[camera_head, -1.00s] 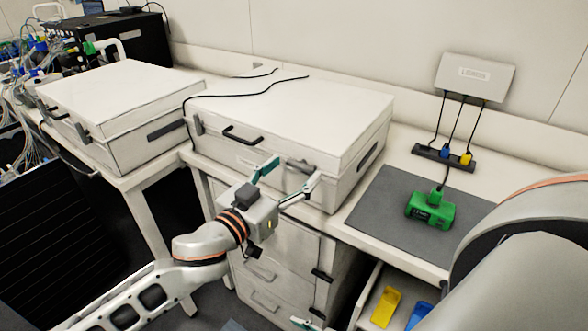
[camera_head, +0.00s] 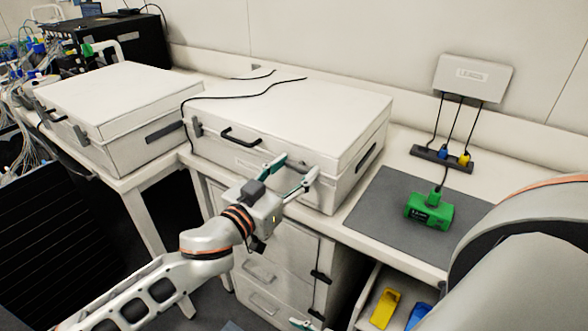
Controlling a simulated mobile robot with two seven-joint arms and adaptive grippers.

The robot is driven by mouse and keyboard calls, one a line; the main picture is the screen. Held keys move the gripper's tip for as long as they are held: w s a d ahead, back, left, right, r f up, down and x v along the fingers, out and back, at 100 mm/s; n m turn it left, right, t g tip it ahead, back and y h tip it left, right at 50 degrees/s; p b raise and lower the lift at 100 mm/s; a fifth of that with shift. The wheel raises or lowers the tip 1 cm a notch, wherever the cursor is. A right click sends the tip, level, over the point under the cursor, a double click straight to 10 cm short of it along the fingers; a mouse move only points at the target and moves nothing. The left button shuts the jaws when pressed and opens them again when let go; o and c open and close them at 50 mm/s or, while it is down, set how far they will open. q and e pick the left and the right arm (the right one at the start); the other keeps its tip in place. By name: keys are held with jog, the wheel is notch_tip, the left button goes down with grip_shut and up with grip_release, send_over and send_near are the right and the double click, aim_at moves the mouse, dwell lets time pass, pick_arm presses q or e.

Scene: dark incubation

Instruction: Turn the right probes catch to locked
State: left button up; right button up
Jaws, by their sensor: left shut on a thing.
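A white case (camera_head: 300,112) with a black handle (camera_head: 240,137) sits on the bench, lid down. Its left catch (camera_head: 197,128) is a grey piece on the front. Its right catch (camera_head: 299,165) is mostly hidden by my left gripper (camera_head: 296,167), whose teal-tipped fingers are shut on it at the case's front right. The catch's angle cannot be made out. A small teal-tipped part at the bottom edge looks like my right gripper (camera_head: 302,324); most of it is out of frame.
Another white case (camera_head: 120,95) stands left. A green device (camera_head: 430,209) lies on a grey mat (camera_head: 385,225) at right, below a wall box (camera_head: 472,78). A drawer unit (camera_head: 262,265) is under the bench. A yellow piece (camera_head: 385,308) lies in an open drawer.

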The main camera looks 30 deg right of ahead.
pick_arm(q)
jog(key=shift+r+m+p, duration=0.1)
jog(key=shift+m+p, duration=0.5)
jog(key=shift+m, duration=0.2)
jog(key=shift+s+m+p, duration=0.1)
jog(key=shift+m+p, duration=0.75)
jog(key=shift+m, duration=0.35)
jog(key=m+p, duration=0.2)
jog(key=m, duration=0.2)
jog(key=shift+m, duration=0.8)
jog(key=m, duration=0.1)
jog(key=m+p, duration=0.1)
jog(key=shift+f+m, duration=0.2)
jog(key=shift+m, duration=0.1)
jog(key=m, duration=0.3)
jog(key=shift+s+p, duration=0.1)
jog(key=shift+p, duration=0.2)
jog(key=shift+f+m, duration=0.1)
jog(key=shift+m, duration=1)
pick_arm(e)
jog(key=shift+h, duration=0.4)
jog(key=shift+s+d+r, duration=0.1)
jog(key=shift+d+r, duration=0.2)
jog(key=shift+r, duration=0.45)
jog(key=shift+s+d+r, duration=0.1)
jog(key=shift+d+r, duration=0.25)
jog(key=shift+r, duration=0.4)
jog(key=shift+s+d+r, duration=0.1)
jog(key=shift+d+r, duration=0.2)
jog(key=shift+r, duration=0.45)
